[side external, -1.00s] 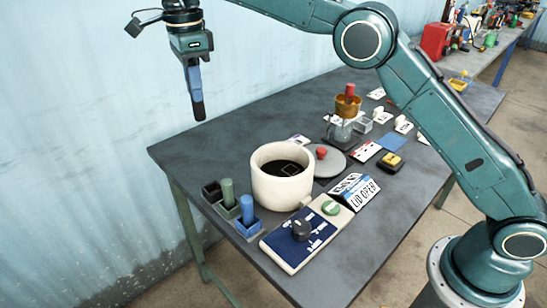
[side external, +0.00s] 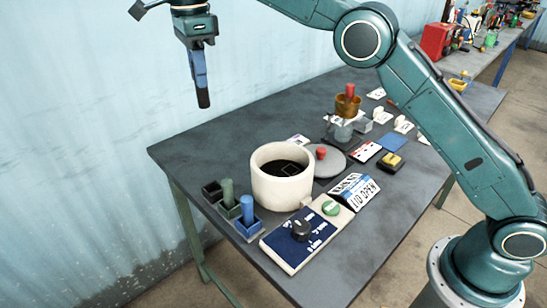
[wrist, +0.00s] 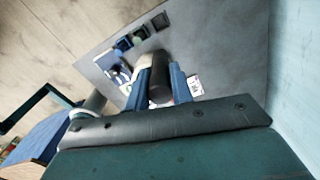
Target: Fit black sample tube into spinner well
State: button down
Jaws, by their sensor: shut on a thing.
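My gripper (side external: 199,77) is high above the far left part of the table, its blue fingers pointing down. It is shut on the black sample tube (side external: 203,98), whose lower end hangs below the fingertips. In the wrist view the black tube (wrist: 160,82) sits between the two blue fingers (wrist: 160,88). The spinner (side external: 262,184) is a cream round pot with a dark open inside (side external: 283,165), standing on the table below and to the right of the tube. A small square outline shows inside it; the well's details are too small to tell.
Left of the spinner is a tube rack: an empty black cup (side external: 212,190), a green tube (side external: 228,191) and a blue tube (side external: 247,207). In front are a dial panel (side external: 300,241) and a "LID OPEN" sign (side external: 357,193). A grey lid with red knob (side external: 322,153) lies behind.

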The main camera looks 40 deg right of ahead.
jog(key=s+d, duration=1)
jog(key=shift+w+d+f, duration=0.1)
jog(key=shift+f, duration=6.15)
jog(key=shift+w+f, duration=0.1)
jog(key=shift+f, duration=6.1)
jog(key=shift+f, duration=0.15)
jog(key=c, duration=1.2)
grip_release()
notch_tip(320, 180, up, 12)
